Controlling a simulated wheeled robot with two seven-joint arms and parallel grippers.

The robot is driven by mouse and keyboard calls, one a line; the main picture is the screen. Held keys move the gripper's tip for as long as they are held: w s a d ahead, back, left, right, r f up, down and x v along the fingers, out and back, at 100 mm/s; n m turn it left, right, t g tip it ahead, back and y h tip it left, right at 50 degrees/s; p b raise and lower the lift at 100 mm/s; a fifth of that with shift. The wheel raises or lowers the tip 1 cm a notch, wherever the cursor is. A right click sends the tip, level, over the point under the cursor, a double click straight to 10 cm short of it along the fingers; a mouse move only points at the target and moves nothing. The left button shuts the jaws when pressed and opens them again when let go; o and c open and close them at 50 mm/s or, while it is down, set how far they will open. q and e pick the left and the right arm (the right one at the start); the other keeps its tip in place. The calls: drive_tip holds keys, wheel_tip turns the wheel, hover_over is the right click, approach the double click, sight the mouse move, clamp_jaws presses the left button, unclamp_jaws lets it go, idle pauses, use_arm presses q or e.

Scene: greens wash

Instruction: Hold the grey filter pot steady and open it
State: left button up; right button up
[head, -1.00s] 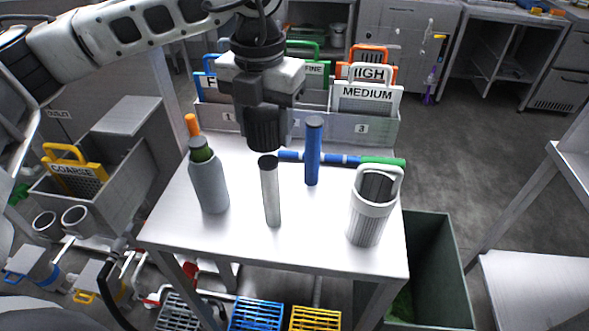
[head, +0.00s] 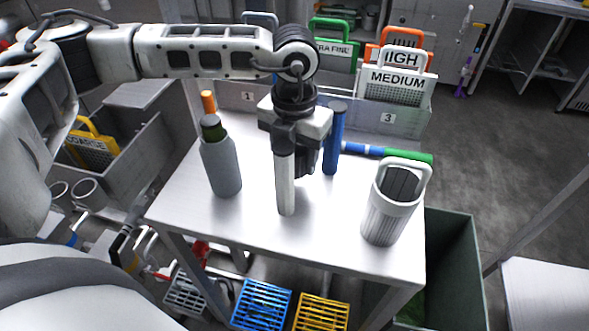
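Which item the task calls the grey filter pot is not clear to me. A slim light-grey cylinder (head: 285,188) stands upright near the table's middle. My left gripper (head: 292,150) is pointing down at its top and hides its dark cap; I cannot tell whether the fingers are closed on it. A grey bottle-shaped pot (head: 221,168) with a dark green neck stands upright to the left, apart from the gripper. A pale ribbed pot (head: 384,222) with a looped handle stands at the table's right front. My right gripper is not in view.
A blue upright cylinder (head: 333,140) stands just behind my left gripper, near a blue and green rod (head: 405,156) lying flat. A grey rack (head: 408,117) with labelled panels lines the table's back. A green bin (head: 455,265) stands right. The white table's (head: 250,222) front is clear.

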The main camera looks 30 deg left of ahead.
use_arm(q)
wheel_tip(320, 180, down, 4)
drive_tip(key=shift+f, duration=0.15)
idle(0.3)
drive_tip(key=shift+f, duration=0.25)
drive_tip(key=o, duration=1.1)
drive_tip(key=shift+r, duration=0.1)
